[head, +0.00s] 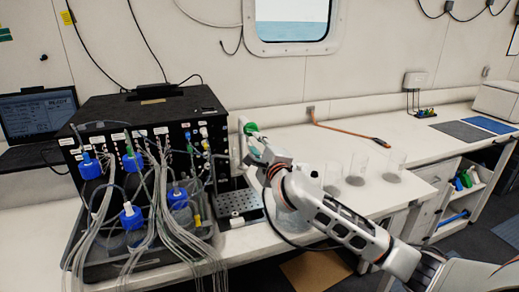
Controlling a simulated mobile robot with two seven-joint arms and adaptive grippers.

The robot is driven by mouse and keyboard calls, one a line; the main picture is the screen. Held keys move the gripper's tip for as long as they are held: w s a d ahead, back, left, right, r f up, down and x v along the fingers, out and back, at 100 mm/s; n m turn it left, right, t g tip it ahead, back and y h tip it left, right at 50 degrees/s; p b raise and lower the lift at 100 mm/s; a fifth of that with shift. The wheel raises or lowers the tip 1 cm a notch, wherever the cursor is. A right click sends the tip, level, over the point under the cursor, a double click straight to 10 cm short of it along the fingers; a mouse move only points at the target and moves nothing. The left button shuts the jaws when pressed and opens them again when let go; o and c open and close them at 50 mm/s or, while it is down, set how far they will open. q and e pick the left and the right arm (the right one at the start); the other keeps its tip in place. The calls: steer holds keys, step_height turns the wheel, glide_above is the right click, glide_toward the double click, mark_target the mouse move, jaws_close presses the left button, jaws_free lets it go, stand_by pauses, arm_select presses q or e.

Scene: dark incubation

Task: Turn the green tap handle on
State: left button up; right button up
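The green tap handle (250,128) shows beside the right end of the black instrument box, above the bench. My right gripper (257,143) reaches up to it from the lower right, with its fingertips just below and beside the handle. The fingers are small and partly overlap the tap, so I cannot tell whether they touch the handle or are open or shut. The tap's body is mostly hidden behind my gripper and wrist. My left gripper is not in view.
The black instrument box (150,112) with blue-capped bottles and many tubes stands left. A perforated metal tray (238,203) lies beside it. Several clear beakers (356,168) stand right of my forearm. An orange-handled tool (345,134) lies behind on the bench.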

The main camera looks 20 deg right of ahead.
steer(key=shift+s, duration=1.55)
steer(key=shift+a, duration=0.1)
